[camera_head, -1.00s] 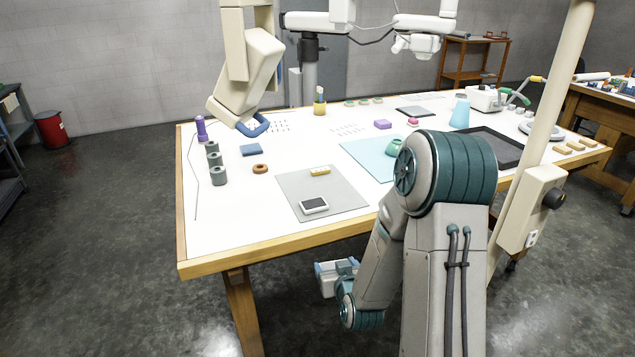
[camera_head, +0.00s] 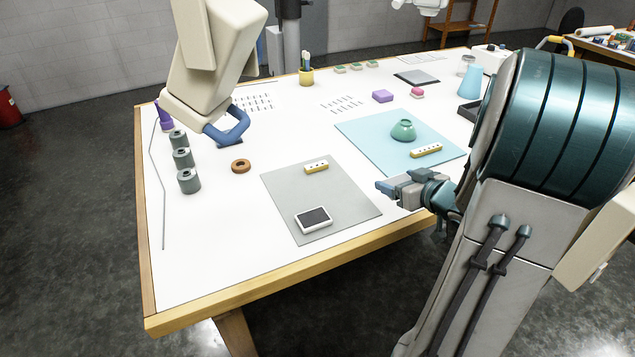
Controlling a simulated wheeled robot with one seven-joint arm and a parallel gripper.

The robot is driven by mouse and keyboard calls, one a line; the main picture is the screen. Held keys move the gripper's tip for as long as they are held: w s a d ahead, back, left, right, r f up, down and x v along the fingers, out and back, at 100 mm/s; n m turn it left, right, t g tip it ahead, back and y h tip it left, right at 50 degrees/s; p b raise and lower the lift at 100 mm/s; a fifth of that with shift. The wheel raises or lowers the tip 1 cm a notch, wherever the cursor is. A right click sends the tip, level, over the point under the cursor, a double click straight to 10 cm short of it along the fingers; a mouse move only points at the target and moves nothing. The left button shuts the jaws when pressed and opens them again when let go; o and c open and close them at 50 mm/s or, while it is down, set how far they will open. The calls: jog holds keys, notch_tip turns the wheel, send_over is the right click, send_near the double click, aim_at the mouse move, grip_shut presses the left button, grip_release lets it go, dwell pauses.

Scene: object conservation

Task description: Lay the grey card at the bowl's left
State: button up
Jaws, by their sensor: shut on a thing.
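The green bowl (camera_head: 403,131) sits on a light blue mat (camera_head: 365,128), right of the table's middle. It seems to stand upside down, with a small ring on top. My gripper (camera_head: 388,188) is low over the table's front edge, in front of the blue mat and right of the grey mat (camera_head: 281,190). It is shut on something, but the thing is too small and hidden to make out. A dark grey flat square (camera_head: 417,77) with a paler edge lies at the back; I cannot tell whether it is the grey card.
Yellow-and-white dotted bars lie on the grey mat (camera_head: 316,167) and before the bowl (camera_head: 426,151). A white-framed device (camera_head: 314,219) lies on the grey mat. The blue mat is clear left of the bowl.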

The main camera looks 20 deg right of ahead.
send_over(351, 206)
notch_tip(351, 206, down, 7)
jog(key=shift+s+r, duration=0.1)
jog(key=shift+f, duration=2)
jog(key=shift+f, duration=0.2)
jog(key=o, duration=1)
